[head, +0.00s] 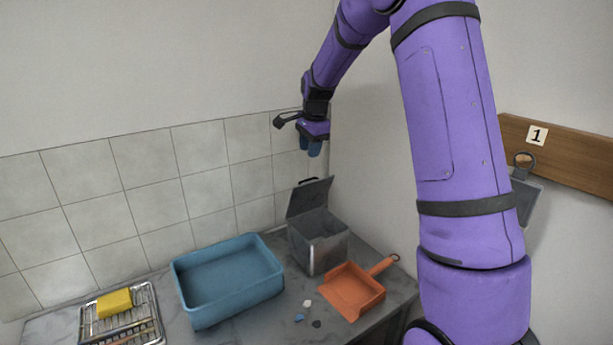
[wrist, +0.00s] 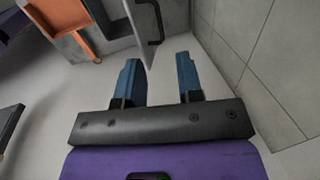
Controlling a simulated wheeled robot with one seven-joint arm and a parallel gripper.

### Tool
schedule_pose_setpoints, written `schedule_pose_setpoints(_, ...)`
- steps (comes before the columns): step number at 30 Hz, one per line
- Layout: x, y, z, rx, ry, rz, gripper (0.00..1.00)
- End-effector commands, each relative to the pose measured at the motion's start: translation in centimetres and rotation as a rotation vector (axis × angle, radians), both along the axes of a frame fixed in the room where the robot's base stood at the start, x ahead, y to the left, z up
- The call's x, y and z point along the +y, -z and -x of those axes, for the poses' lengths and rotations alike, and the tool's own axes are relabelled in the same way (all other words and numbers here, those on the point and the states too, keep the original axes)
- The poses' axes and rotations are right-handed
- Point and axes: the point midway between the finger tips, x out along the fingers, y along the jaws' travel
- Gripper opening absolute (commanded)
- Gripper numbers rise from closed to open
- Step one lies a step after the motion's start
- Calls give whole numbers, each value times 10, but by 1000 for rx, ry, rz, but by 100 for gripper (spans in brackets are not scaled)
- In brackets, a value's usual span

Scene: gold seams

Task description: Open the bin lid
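The grey metal bin (head: 320,252) stands at the back of the counter, by the corner. Its lid (head: 309,198) is raised and leans up and back, so the bin's top is open. A dark handle shows at the lid's upper edge. My gripper (head: 310,147) hangs above the lid, clear of it, with its blue fingers pointing down. In the wrist view, the two blue fingers of my gripper (wrist: 160,65) are spread apart with nothing between them. The lid's black handle (wrist: 156,24) shows beyond the fingertips, apart from them.
A blue tub (head: 228,280) stands left of the bin. An orange dustpan (head: 352,290) lies at its right front, with several small shards nearby. A wire rack (head: 148,313) holding a yellow sponge (head: 114,303) is at the far left. Walls close in behind and right.

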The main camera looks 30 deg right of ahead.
Motion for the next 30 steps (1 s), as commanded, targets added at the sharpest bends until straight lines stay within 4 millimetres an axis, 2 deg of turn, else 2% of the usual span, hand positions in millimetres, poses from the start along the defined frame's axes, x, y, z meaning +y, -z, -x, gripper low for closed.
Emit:
schedule_pose_setpoints(9, 0, 54, -9, 7, 1, -2, 34)
schedule_pose_setpoints(15, 0, 82, -15, 5, 2, -1, 34)
schedule_pose_setpoints(21, 1, 96, -18, 4, 1, -1, 34)
schedule_pose_setpoints(30, 1, 98, -18, 3, 1, 0, 34)
